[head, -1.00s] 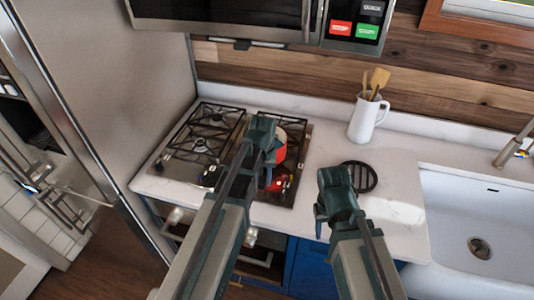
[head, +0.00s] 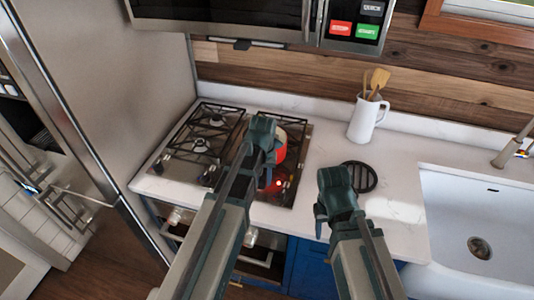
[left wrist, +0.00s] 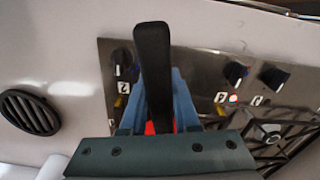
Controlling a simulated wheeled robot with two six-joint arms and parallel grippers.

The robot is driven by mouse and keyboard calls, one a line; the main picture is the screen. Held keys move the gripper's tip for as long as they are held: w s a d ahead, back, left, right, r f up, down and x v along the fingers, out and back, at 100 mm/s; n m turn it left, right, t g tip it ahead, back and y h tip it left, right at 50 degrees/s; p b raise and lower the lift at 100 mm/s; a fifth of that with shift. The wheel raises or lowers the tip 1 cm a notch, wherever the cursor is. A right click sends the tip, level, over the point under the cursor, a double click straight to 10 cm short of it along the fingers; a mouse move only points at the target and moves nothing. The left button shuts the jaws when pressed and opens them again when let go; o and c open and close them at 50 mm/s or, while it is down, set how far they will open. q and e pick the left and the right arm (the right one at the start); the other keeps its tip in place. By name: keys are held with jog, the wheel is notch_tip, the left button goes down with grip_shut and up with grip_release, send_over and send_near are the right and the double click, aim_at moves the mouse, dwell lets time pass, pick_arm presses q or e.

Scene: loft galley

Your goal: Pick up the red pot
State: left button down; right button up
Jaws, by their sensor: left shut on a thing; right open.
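The red pot (head: 281,148) is at the right part of the hob, mostly hidden behind my left gripper (head: 266,160) in the head view. In the left wrist view a long black handle (left wrist: 153,70) stands up between the blue fingers of my left gripper (left wrist: 155,105), which is shut on it. A bit of the pot's red body (left wrist: 150,128) shows below the handle. I cannot tell whether the pot touches the burner grate. My right gripper (head: 322,212) is open and empty over the counter's front edge, right of the hob.
The gas hob (head: 200,145) has black grates and knobs. A round black trivet (head: 358,177) lies on the white counter (head: 400,165). A white jug (head: 365,118) with wooden utensils stands behind it. A sink (head: 480,220) is at right. A microwave (head: 220,18) hangs above.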

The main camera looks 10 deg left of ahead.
pick_arm(q)
jog(key=shift+r, duration=0.2)
pick_arm(e)
jog(key=shift+r, duration=0.25)
